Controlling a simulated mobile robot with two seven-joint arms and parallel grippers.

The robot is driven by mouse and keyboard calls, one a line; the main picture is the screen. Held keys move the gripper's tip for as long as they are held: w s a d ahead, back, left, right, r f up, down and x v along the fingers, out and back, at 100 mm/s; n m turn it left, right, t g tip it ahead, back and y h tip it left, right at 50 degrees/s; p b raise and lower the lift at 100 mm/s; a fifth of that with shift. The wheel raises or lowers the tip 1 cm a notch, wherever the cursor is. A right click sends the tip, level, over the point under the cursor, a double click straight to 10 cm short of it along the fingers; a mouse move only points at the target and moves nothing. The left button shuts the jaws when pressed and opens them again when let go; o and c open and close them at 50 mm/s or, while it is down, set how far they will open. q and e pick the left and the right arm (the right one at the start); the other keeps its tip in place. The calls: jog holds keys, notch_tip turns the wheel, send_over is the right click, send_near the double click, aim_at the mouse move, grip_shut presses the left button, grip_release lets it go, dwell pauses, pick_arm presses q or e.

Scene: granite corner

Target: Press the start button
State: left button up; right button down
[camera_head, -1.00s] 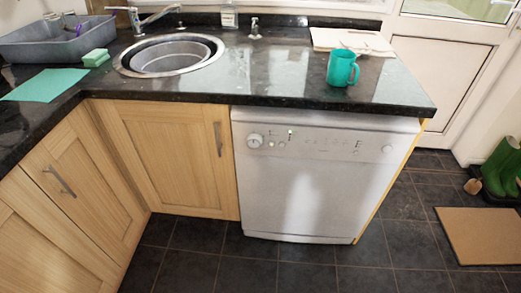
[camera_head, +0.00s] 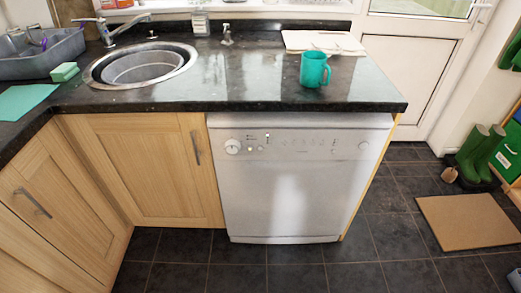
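A white dishwasher (camera_head: 288,190) stands under the granite counter, with its door shut. Its control panel (camera_head: 300,146) runs along the top of the front. A round dial (camera_head: 232,147) sits at the panel's left, with small round buttons (camera_head: 254,149) just right of it. A small greenish light or mark (camera_head: 267,136) shows above them. Which of these is the start button is too small to tell. Neither of my grippers is in view.
The counter (camera_head: 240,95) carries a teal mug (camera_head: 314,70), a sink (camera_head: 143,64) and a grey basin (camera_head: 40,54). Wooden cupboards (camera_head: 140,170) stand left of the dishwasher. The tiled floor (camera_head: 290,275) in front is clear. A brown mat (camera_head: 470,222) and green boots (camera_head: 480,152) are at right.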

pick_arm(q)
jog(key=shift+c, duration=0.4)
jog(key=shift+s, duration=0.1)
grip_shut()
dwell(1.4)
